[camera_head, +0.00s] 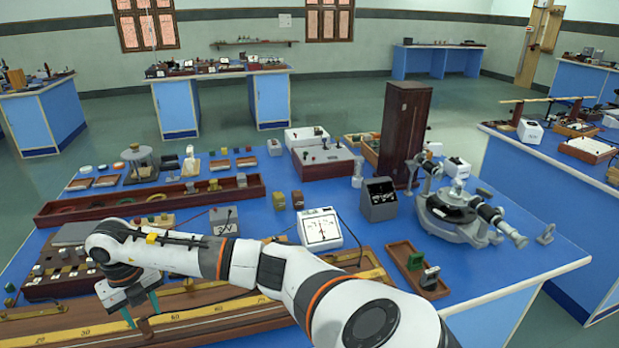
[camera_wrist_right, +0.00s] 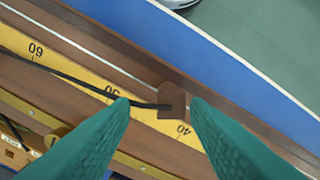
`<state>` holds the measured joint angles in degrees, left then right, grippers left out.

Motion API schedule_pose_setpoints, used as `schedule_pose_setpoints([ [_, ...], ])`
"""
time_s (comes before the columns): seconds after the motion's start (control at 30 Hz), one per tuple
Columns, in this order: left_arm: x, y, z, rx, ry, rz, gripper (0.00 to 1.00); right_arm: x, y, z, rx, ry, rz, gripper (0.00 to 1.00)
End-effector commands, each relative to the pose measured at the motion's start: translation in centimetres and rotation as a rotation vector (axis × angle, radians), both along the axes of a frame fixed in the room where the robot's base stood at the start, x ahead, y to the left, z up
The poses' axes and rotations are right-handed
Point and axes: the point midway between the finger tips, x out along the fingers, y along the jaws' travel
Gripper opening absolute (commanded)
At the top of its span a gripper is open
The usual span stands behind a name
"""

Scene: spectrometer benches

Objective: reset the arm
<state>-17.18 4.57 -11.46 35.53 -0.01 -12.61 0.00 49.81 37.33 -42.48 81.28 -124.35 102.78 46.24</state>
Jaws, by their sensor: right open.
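My right arm reaches across the blue bench from the lower right to the left in the head view. My right gripper (camera_head: 142,312) points down over the wooden metre-scale board (camera_head: 235,306), with its teal fingers apart. In the right wrist view, the open fingers (camera_wrist_right: 160,103) straddle a small brown block (camera_wrist_right: 172,101) on the yellow scale (camera_wrist_right: 75,76), with a black wire running to it. Nothing is seen held between the fingers. Whether they touch the block cannot be told. My left gripper is not in view.
A white meter (camera_head: 320,229), a dark grey box (camera_head: 379,199) and a grey spectrometer (camera_head: 452,208) stand to the right of the gripper. Bare blue bench shows at the front right.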

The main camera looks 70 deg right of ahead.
Motion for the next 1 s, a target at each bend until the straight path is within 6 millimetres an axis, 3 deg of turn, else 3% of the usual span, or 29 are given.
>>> schedule_pose_setpoints([
  [0.1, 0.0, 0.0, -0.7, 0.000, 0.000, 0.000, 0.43, 0.1, -0.1, 2.8, -0.002, -0.008, -0.002, 0.42],
  [0.33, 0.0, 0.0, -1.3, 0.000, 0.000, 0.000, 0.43, 0.0, -0.2, 6.8, -0.003, -0.005, -0.003, 0.42],
  [0.5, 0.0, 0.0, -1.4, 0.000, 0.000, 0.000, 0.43, -0.1, -0.2, 8.0, -0.002, -0.002, -0.003, 0.42],
  [0.77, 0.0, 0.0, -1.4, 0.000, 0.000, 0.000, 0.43, -0.1, 0.0, 8.1, 0.004, -0.004, 0.001, 0.42],
  [0.87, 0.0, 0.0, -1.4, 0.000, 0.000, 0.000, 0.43, -0.1, 1.7, 7.2, 0.065, -0.022, 0.041, 0.42],
  [0.97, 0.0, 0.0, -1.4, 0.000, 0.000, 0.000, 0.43, -0.2, 6.2, 5.6, 0.228, -0.073, 0.128, 0.42],
  [1.0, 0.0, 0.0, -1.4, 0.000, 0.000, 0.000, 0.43, -0.4, 8.8, 5.1, 0.326, -0.104, 0.169, 0.42],
])
